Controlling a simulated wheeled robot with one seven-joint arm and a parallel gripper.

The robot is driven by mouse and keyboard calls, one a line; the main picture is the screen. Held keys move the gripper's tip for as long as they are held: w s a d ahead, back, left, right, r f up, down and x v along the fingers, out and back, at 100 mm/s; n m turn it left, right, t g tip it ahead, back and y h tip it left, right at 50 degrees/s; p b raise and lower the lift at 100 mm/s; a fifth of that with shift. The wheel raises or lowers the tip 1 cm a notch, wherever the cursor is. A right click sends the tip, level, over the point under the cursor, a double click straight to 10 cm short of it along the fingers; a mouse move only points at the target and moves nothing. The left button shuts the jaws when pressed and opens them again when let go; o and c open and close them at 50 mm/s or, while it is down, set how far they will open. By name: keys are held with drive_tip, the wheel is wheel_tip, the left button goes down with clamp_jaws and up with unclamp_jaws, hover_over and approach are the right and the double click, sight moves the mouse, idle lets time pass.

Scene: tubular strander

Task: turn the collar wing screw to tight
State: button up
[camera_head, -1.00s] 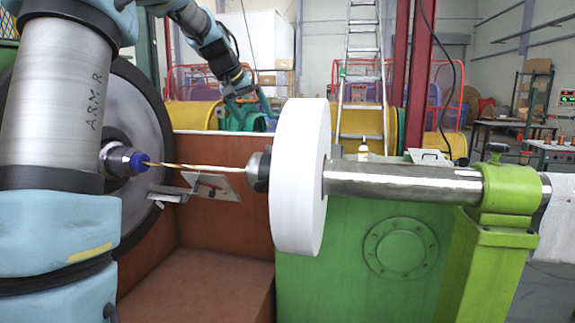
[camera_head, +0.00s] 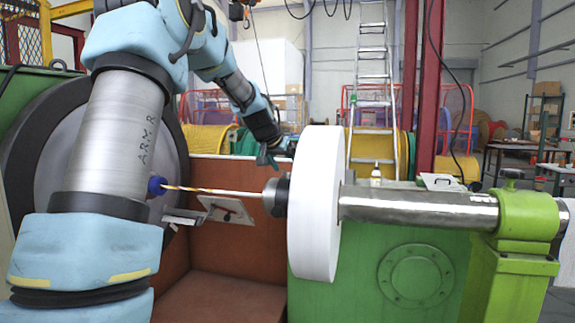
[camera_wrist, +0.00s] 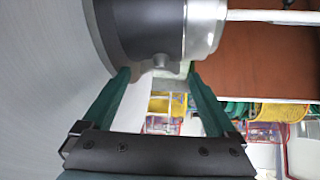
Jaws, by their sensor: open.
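The dark collar (camera_head: 277,197) sits on the shaft against the left face of the white disc (camera_head: 316,205). In the wrist view the collar (camera_wrist: 140,25) fills the upper middle. A small grey knob, seemingly the wing screw (camera_wrist: 161,61), shows on its near edge; its wings and tightness cannot be made out. My gripper (camera_wrist: 157,72) is open, with its green fingers on either side of the knob and nothing visibly clamped. In the head view my gripper (camera_head: 268,156) is above the collar, beside the disc; the wing screw is not discernible there.
A thin rod with a twisted strand (camera_head: 215,191) runs left from the collar. A steel shaft (camera_head: 420,207) runs right into a green bearing stand (camera_head: 525,215). A tilted white plate (camera_head: 226,210) lies below the rod. A large dark-rimmed wheel (camera_head: 50,150) stands at left.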

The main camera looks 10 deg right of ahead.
drive_tip(key=shift+w+d+f, duration=0.15)
drive_tip(key=shift+d+f, duration=0.05)
drive_tip(key=shift+f, duration=0.1)
drive_tip(key=shift+c, duration=0.3)
drive_tip(key=c, duration=1.3)
drive_tip(key=shift+a, duration=0.1)
